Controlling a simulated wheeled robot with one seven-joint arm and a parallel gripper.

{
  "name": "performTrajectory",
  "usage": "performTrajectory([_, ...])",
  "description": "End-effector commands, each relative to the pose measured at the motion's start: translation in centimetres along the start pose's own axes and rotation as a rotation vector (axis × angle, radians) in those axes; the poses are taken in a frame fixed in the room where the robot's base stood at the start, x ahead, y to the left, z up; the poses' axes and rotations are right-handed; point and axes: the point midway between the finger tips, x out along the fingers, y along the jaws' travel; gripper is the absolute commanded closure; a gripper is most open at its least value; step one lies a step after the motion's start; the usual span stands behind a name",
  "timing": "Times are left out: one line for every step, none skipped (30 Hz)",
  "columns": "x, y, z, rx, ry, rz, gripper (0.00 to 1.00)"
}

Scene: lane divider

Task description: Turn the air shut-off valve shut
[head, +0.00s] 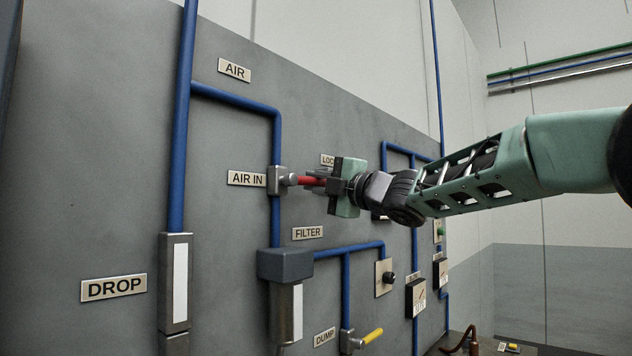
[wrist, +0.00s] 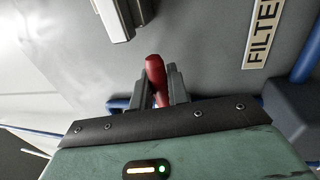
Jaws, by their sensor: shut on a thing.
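The air shut-off valve (head: 280,180) sits on a blue vertical pipe beside the "AIR IN" label (head: 246,179) in the head view. Its red handle (head: 308,181) points right, out across the line of the pipe. My gripper (head: 322,182) reaches in from the right and is shut on the red handle. In the wrist view the red handle (wrist: 156,78) shows between the two dark fingers of my gripper (wrist: 158,88). The fingers partly hide the handle, and the valve body is not clear in the wrist view.
Below are a filter unit (head: 285,265) and a yellow-handled dump valve (head: 370,336). A knob plate (head: 384,278) and gauges (head: 416,298) are to the lower right. A label (head: 328,160) behind my gripper is partly hidden. The panel left of the valve is mostly clear.

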Motion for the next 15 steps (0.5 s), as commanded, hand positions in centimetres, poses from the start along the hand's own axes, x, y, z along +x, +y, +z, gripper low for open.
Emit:
performTrajectory([-0.07,-0.29,0.1,0.011,-0.004,-0.003,1.0])
performTrajectory([-0.08,-0.33,0.09,0.017,-0.005,-0.002,1.0])
performTrajectory([-0.08,-0.36,0.09,0.023,-0.007,-0.002,1.0])
performTrajectory([-0.08,-0.39,0.09,0.027,-0.008,-0.002,1.0])
performTrajectory([-0.08,-0.4,0.08,0.031,-0.009,-0.002,1.0])
performTrajectory([-0.09,-0.42,0.08,0.035,-0.009,-0.003,1.0])
performTrajectory([-0.09,-0.44,0.08,0.037,-0.01,-0.003,1.0])
performTrajectory([-0.09,-0.44,0.08,0.039,-0.01,-0.003,1.0])
performTrajectory([-0.09,-0.46,0.08,0.04,-0.01,-0.003,1.0])
performTrajectory([-0.09,-0.46,0.08,0.041,-0.01,-0.003,1.0])
performTrajectory([-0.09,-0.47,0.08,0.041,-0.01,-0.003,1.0])
performTrajectory([-0.08,-0.48,0.08,0.041,-0.01,-0.003,1.0])
performTrajectory([-0.08,-0.48,0.08,0.041,-0.01,-0.003,1.0])
performTrajectory([-0.08,-0.49,0.08,0.041,-0.01,-0.003,1.0])
performTrajectory([-0.08,-0.5,0.08,0.041,-0.01,-0.004,1.0])
